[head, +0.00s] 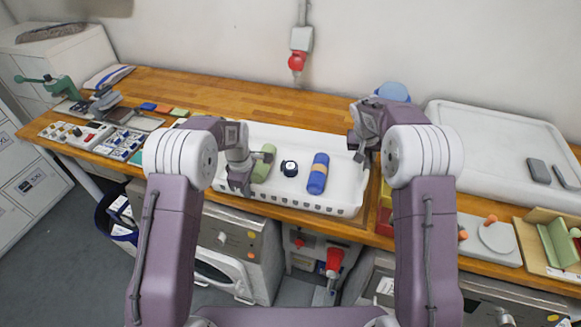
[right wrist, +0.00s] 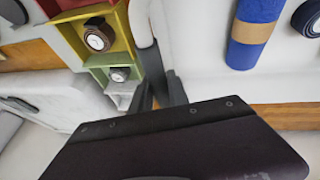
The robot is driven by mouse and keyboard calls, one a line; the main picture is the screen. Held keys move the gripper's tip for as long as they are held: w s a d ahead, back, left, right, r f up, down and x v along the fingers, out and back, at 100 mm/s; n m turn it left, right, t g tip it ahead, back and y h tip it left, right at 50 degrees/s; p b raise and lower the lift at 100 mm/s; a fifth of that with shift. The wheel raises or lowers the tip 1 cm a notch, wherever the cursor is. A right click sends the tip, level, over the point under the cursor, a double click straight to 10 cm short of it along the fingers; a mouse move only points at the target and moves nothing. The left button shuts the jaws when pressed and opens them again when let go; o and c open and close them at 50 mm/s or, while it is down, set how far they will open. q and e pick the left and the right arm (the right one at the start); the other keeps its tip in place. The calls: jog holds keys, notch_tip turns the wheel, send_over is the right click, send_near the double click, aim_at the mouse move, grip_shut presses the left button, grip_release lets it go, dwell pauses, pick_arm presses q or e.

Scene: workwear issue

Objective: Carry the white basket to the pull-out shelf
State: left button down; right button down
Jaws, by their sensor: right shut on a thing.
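The white basket (head: 318,205) stands on the wooden bench in the middle of the head view. In it lie a green roll (head: 264,163), a small dark round item (head: 289,168) and a blue roll (head: 318,174) with a tan band. My right gripper (head: 362,148) is shut on the basket's right rim; the right wrist view shows the fingers (right wrist: 160,92) at the white wall. My left gripper (head: 241,178) is at the basket's left end, beside the green roll. Its fingertips are partly hidden, so its grip is unclear. I cannot make out a pull-out shelf.
Red, yellow and green bins (right wrist: 118,45) stand close right of the basket. A large white tray (head: 480,112) is at the back right. Small parts trays (head: 90,135) and a green press (head: 62,85) are at the left. Bare wood (head: 240,100) lies behind the basket.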

pick_arm(q)
jog(key=shift+r, duration=0.15)
dwell(0.7)
